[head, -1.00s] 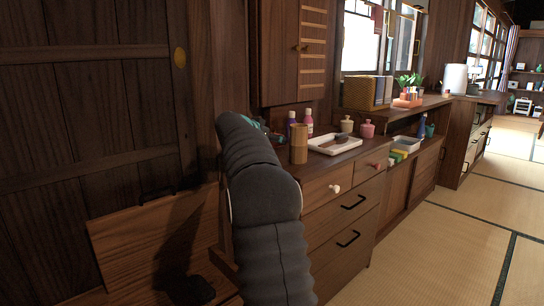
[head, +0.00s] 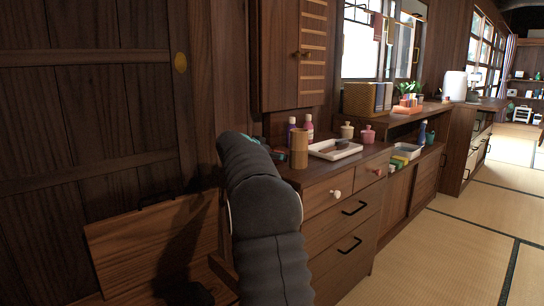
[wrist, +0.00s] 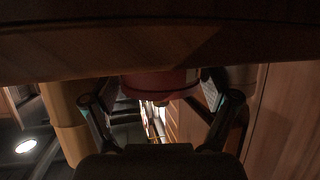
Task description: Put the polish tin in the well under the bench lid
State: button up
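My gripper (wrist: 162,98) has its two fingers spread, one on each side of a dark red round object, likely the polish tin (wrist: 158,84). I cannot make out a firm contact on both sides. In the head view my grey arm reaches to the left end of the cabinet top (head: 365,158) and hides most of the gripper (head: 262,147); only bits of teal show. The bench lid (head: 150,240) is a wooden panel standing tilted at the lower left. The well is mostly hidden by shadow and my arm.
A wooden cylinder (head: 300,149) stands close to the right of my gripper. Behind it are bottles (head: 308,128), and farther right a white tray (head: 335,150) and a pink jar (head: 367,135). The tatami floor (head: 440,250) at the right is clear.

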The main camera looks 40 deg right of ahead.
jog(key=shift+a+r, duration=0.1)
jog(key=shift+r, duration=0.15)
jog(key=p+v, duration=0.1)
jog(key=v, duration=1)
jog(key=shift+a+p, duration=0.4)
jog(key=shift+s+r, duration=0.1)
